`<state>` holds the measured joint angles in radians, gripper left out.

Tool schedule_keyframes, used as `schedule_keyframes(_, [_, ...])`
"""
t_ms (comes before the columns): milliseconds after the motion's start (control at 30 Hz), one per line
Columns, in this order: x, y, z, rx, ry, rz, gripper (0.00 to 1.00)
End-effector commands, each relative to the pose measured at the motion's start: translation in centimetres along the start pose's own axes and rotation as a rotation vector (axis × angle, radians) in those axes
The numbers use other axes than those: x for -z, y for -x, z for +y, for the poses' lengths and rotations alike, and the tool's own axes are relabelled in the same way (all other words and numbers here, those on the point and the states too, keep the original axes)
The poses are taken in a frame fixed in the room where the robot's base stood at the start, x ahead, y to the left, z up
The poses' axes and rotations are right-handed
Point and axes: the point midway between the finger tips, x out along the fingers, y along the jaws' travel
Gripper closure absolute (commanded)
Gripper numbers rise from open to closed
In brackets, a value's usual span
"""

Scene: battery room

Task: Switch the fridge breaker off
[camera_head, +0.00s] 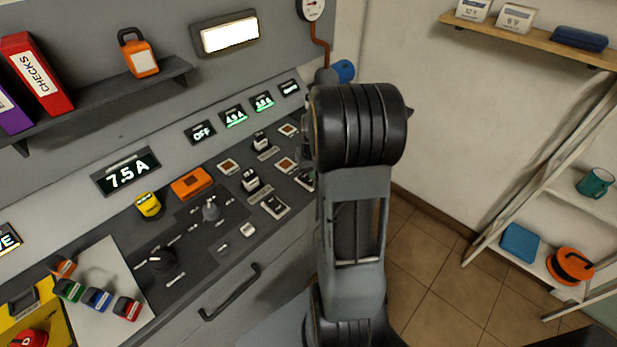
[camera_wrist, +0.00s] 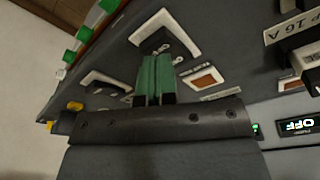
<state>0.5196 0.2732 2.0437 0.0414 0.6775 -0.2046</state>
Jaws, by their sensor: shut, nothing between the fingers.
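In the wrist view my gripper (camera_wrist: 155,72) shows as two green fingers side by side, shut and empty. Their tips overlap a white-framed breaker (camera_wrist: 190,45); I cannot tell if they touch it. A second white-framed breaker (camera_wrist: 100,76) lies to the left. An orange indicator (camera_wrist: 204,79) is right of the fingers. In the head view black breakers (camera_head: 250,180) and white-framed ones (camera_head: 275,205) sit on the sloping panel. My arm hides my gripper and part of the panel's right end there. I cannot read which breaker is labelled fridge.
A display (camera_head: 202,132) reads OFF, beside lit displays (camera_head: 235,116). A 7.5 A meter (camera_head: 127,171), a yellow block (camera_head: 148,205) and an orange block (camera_head: 191,183) are to the left. A shelf (camera_head: 110,97) overhangs the panel. The floor at right is clear.

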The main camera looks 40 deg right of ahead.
Motion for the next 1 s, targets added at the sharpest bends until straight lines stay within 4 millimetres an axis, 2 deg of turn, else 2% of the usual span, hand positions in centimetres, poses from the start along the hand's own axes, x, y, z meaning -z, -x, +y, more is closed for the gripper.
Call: schedule_keyframes(1000, [-0.2,-1.6,0.0,0.000,0.000,0.000,1.00])
